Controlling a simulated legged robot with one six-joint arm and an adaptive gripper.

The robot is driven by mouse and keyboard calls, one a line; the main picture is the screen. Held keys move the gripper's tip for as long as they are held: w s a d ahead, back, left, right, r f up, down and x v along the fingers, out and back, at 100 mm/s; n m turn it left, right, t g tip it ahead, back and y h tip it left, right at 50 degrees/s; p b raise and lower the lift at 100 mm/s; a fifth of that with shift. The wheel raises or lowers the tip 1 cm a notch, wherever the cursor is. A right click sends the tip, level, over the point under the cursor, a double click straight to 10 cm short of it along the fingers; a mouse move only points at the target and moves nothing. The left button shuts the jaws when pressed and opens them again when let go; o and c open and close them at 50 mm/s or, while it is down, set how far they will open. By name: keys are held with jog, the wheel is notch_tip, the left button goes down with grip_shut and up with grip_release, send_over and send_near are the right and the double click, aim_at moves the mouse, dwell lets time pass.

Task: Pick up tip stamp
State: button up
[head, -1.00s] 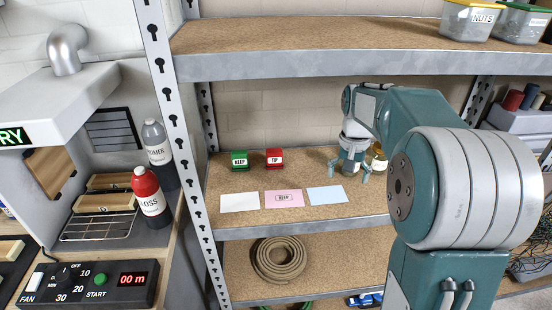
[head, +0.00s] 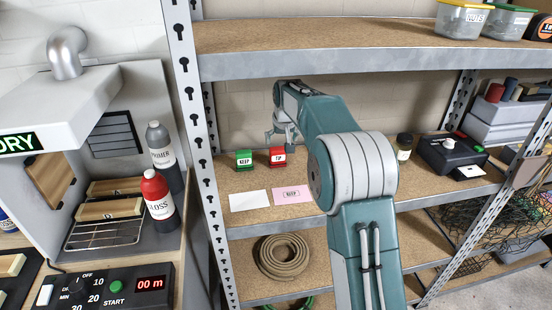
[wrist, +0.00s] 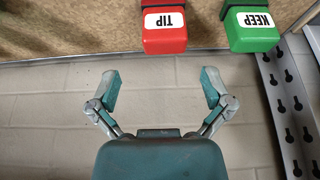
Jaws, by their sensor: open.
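The red tip stamp (head: 277,157) stands on the middle shelf near its back, just right of the green keep stamp (head: 244,159). In the wrist view the red tip stamp (wrist: 165,28) is at the top centre, its label upside down, with the green keep stamp (wrist: 251,27) to its right. My gripper (wrist: 160,84) is open and empty, its two fingers spread apart, and the tip stamp lies beyond the fingertips and not between them. In the head view my gripper (head: 277,136) is above and close to the tip stamp, partly hidden by my arm.
A white card (head: 249,201) and a pink card (head: 293,196) marked KEEP lie on the shelf in front of the stamps. The upper shelf (head: 330,62) is overhead and a slotted metal post (head: 190,120) stands left. A dark jar (head: 404,146) is to the right.

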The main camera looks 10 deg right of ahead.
aim_at(276, 156)
jog(key=x, duration=0.3)
jog(key=shift+d, duration=0.3)
jog(key=f, duration=0.1)
jog(key=w+a+f, duration=0.1)
jog(key=f, duration=0.1)
jog(key=w+a+f, duration=0.1)
jog(key=f, duration=0.1)
jog(key=shift+w, duration=0.1)
jog(key=shift+w+d+f, duration=0.1)
jog(key=shift+d+f, duration=0.1)
jog(key=shift+f, duration=0.1)
jog(key=shift+d, duration=0.4)
jog(key=shift+a, duration=0.15)
jog(key=c, duration=0.9)
jog(key=shift+a+f, duration=0.1)
jog(key=shift+a, duration=0.1)
jog(key=shift+c, duration=0.5)
